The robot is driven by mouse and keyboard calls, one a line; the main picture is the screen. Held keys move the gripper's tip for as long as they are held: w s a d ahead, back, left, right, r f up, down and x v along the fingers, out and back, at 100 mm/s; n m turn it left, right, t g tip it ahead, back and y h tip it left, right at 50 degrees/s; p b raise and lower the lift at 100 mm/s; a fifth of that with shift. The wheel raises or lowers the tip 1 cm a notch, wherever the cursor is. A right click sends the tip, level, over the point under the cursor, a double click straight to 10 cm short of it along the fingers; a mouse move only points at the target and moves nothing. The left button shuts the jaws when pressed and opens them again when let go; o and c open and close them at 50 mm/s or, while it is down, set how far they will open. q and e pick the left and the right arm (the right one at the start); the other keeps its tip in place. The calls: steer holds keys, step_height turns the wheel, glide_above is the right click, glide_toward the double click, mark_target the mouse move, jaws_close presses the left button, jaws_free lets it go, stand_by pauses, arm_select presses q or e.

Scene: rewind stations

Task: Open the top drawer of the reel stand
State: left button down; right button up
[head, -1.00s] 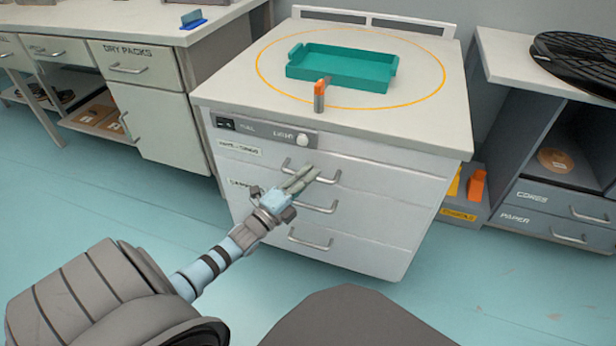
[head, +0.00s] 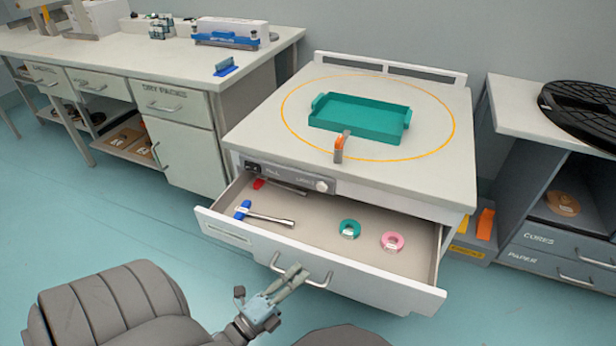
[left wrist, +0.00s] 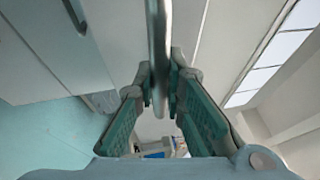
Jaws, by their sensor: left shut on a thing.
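The reel stand (head: 440,165) is a white cabinet with a pale top. Its top drawer (head: 330,260) is pulled well out, and its inside shows in the head view. My left gripper (head: 296,277) is at the front of this drawer, shut on the drawer's metal bar handle (head: 318,285). In the left wrist view the handle (left wrist: 158,50) runs between the two fingers (left wrist: 160,85). In the drawer lie a blue-headed hammer-like tool (head: 268,217), a teal ring (head: 349,229), a pink ring (head: 392,242) and a small red item (head: 258,184). My right gripper is not in view.
A teal tray (head: 360,120) and an orange-and-grey upright piece (head: 340,147) stand on the stand's top. A bench with drawers (head: 180,105) is at left. A shelf unit with a black reel (head: 585,108) is at right. The floor (head: 120,210) is clear at left.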

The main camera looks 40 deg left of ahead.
arm_select(q)
steer(key=s+d+p, duration=0.1)
steer(key=s+d, duration=0.1)
steer(key=s, duration=0.4)
steer(key=shift+s, duration=0.15)
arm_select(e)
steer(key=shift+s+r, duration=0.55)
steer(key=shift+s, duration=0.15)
arm_select(q)
steer(key=shift+d, duration=0.1)
steer(key=c, duration=1.7)
jaws_free()
steer(key=shift+o, duration=0.2)
steer(key=s+f, duration=0.2)
steer(key=s, duration=0.9)
steer(key=shift+s+a, duration=0.35)
steer(key=shift+a, duration=0.05)
steer(key=shift+f, duration=0.1)
